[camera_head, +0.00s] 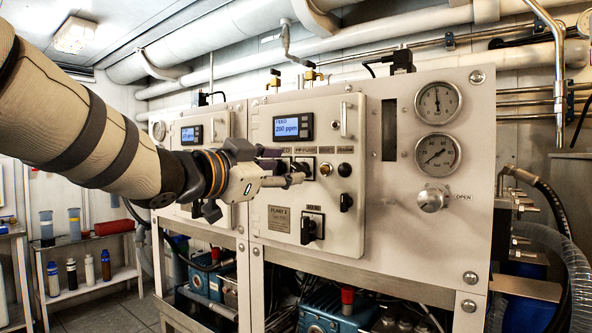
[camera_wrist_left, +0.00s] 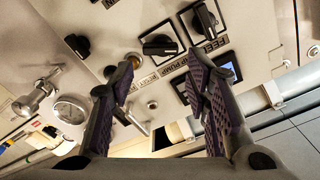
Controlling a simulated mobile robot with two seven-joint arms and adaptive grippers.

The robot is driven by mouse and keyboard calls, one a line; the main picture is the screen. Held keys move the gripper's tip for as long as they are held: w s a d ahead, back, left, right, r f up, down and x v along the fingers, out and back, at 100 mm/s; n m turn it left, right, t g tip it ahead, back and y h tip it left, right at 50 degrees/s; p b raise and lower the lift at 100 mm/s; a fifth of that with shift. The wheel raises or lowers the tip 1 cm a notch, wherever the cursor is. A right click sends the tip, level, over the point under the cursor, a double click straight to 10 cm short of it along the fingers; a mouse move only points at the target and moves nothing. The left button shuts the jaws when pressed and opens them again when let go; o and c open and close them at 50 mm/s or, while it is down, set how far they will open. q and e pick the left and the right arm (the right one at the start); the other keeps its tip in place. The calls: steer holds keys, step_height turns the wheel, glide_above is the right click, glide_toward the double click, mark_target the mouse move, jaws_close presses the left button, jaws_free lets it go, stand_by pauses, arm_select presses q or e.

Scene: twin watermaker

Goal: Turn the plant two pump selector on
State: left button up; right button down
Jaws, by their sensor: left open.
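The plant two panel (camera_head: 335,235), with a plate reading PLANT 2 (camera_head: 279,218), fills the middle of the head view. My left gripper (camera_head: 292,167) is open and empty in front of its labelled selector row, partly hiding it. In the left wrist view my left gripper (camera_wrist_left: 158,82) shows both fingers apart. Beyond them are two black selectors: one by the HP PUMP label (camera_wrist_left: 160,45) and one by the FEED PUMP label (camera_wrist_left: 205,18). No finger visibly touches either knob. Their on or off position is not clear. My right gripper is not in view.
The display (camera_head: 293,127) reads 200 ppm. A black knob (camera_head: 346,202) and a lower selector (camera_head: 311,228) are close by on the panel. Two gauges (camera_head: 437,103) and a metal valve knob (camera_head: 432,198) are to the right. A second, similar panel (camera_head: 192,131) stands left.

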mark_target(298, 170)
arm_select(q)
steer(key=x, duration=0.5)
steer(key=shift+w+f, duration=0.15)
steer(key=shift+w, duration=0.05)
steer(key=c, duration=0.9)
steer(key=shift+f+m, duration=0.1)
steer(key=shift+m, duration=0.2)
steer(key=m, duration=0.4)
steer(key=shift+m, duration=0.4)
steer(key=m, duration=0.6)
steer(key=shift+a+f, duration=0.1)
steer(key=shift+a, duration=0.05)
steer(key=shift+m, duration=0.3)
